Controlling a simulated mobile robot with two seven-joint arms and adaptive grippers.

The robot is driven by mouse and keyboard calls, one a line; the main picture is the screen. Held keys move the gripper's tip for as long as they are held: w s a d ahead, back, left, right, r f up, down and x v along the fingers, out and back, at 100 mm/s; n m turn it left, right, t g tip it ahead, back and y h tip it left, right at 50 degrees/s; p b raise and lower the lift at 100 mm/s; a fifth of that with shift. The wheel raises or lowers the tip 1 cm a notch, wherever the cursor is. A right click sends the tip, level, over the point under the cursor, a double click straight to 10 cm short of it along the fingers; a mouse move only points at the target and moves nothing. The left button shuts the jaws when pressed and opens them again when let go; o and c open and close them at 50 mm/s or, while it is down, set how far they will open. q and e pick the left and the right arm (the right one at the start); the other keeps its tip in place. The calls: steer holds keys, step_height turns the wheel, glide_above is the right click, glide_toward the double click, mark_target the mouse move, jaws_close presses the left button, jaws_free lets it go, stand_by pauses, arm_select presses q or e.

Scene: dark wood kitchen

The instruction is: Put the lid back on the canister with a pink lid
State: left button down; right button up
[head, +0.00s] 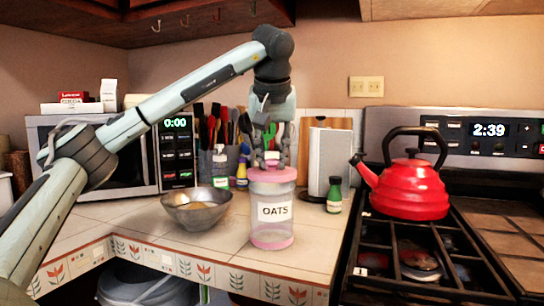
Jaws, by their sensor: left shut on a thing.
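A clear canister labelled OATS (273,211) stands upright on the tiled counter near its front edge. Its base is pink. The pink lid (272,176) is level at the top of the canister, in line with it. I cannot tell whether it is fully seated or a hair above the rim. My left gripper (271,158) points straight down over the canister and is shut on the lid's knob. The fingers partly hide the knob. My right gripper is not in view.
A grey metal bowl (196,207) stands left of the canister. A small green bottle (334,195) is to its right. A red kettle (408,187) sits on the stove. A microwave (95,160) and utensils (222,130) are behind.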

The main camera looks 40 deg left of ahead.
arm_select(q)
steer(key=shift+f+p, duration=0.15)
steer(key=shift+p, duration=0.6)
stand_by(0.8)
steer(key=c, duration=1.2)
jaws_free()
steer(key=shift+o, duration=0.5)
steer(key=o, duration=0.4)
steer(key=shift+r+p, duration=1.15)
steer(key=shift+r, duration=2.35)
